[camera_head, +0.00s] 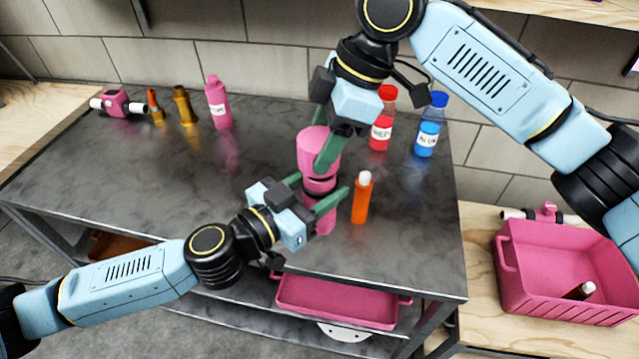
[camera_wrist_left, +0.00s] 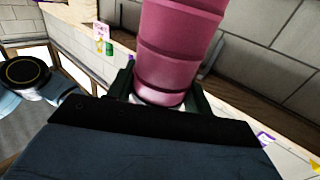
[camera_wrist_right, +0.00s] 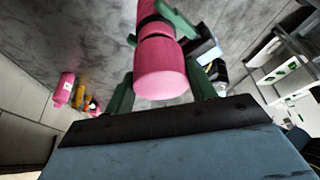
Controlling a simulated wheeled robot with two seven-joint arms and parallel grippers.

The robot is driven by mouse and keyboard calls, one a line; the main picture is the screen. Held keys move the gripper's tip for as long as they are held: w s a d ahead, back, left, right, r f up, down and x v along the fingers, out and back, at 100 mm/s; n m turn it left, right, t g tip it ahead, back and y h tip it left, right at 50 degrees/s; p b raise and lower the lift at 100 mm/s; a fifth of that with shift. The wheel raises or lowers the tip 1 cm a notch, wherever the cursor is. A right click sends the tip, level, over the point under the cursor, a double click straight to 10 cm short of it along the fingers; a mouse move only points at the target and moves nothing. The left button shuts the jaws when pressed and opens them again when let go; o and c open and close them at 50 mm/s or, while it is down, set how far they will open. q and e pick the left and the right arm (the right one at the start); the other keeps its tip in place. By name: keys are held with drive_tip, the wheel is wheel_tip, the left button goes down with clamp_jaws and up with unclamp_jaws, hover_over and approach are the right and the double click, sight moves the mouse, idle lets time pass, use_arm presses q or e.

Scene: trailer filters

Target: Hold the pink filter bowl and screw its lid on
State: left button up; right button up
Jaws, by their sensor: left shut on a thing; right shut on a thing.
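The pink filter bowl (camera_head: 322,222) stands upright near the front right of the dark table. My left gripper (camera_head: 320,188) is shut around it from the lower left, one finger on each side. The bowl also shows between the fingers in the left wrist view (camera_wrist_left: 178,60). The pink lid (camera_head: 318,142) sits in line on top of the bowl, with dark bands between them. My right gripper (camera_head: 318,150) is shut on the lid from above right. The lid fills the space before the fingers in the right wrist view (camera_wrist_right: 160,72). The thread is hidden, so how tightly they are joined cannot be told.
An orange bottle (camera_head: 362,200) with a white cap stands close right of the bowl. Red (camera_head: 382,120) and blue (camera_head: 429,127) bottles stand behind. A pink bottle (camera_head: 218,103) and brass parts (camera_head: 184,107) are back left. A pink crate (camera_head: 555,262) is at right. The table's left-middle is clear.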

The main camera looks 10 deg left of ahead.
drive_tip(key=shift+f, duration=0.15)
idle(0.7)
drive_tip(key=shift+f, duration=0.85)
drive_tip(key=shift+f, duration=0.55)
